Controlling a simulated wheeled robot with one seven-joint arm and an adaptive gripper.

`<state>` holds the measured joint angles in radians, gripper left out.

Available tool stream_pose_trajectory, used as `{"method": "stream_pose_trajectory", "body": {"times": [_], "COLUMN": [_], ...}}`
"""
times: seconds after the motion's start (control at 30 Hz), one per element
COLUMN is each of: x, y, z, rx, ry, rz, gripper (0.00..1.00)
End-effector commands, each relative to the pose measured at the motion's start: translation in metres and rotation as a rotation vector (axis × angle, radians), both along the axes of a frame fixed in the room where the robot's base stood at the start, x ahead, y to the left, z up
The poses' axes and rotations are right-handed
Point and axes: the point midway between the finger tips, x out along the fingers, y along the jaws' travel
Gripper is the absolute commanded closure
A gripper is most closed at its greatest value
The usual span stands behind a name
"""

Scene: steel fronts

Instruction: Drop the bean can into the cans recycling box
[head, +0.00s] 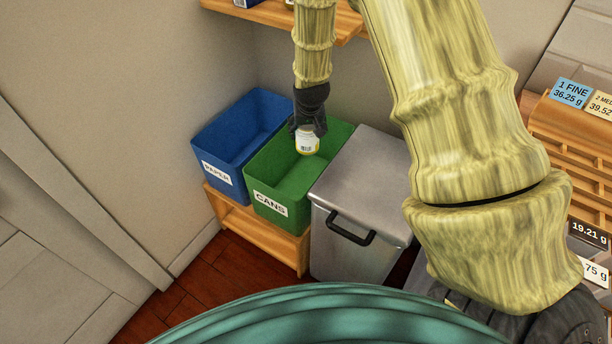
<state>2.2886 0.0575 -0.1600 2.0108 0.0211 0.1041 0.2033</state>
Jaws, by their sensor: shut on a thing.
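The bean can (307,142) is a small white can with a yellowish rim and a label. My gripper (308,128) is black, points down and is shut on the can's upper part. In the head view the can appears over the opening of the green box (268,206) labelled CANS. I cannot tell how high it is above the box floor. The part of the box behind the gripper is hidden.
A blue box (224,181) labelled PAPER stands left of the green one, both on a wooden stand (262,237). A grey metal bin (362,188) with a black handle stands close on the right. A wooden shelf (270,14) is above. Wooden racks (570,140) are far right.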

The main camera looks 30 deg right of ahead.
Motion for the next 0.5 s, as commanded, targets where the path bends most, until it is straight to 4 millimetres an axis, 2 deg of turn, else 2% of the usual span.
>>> {"method": "stream_pose_trajectory", "body": {"times": [0.3,0.33,0.43,0.5], "x": [0.0006,0.0006,0.0005,0.0004], "y": [0.0,0.0,0.0,0.0], "z": [-0.0011,-0.0011,-0.0011,-0.0012], "rx": [0.0,0.0,0.0,0.0], "ry": [-0.001,-0.001,-0.001,-0.001], "rz": [0.0,0.0,0.0,0.0], "gripper": [0.74,0.29,0.11,0.09]}}
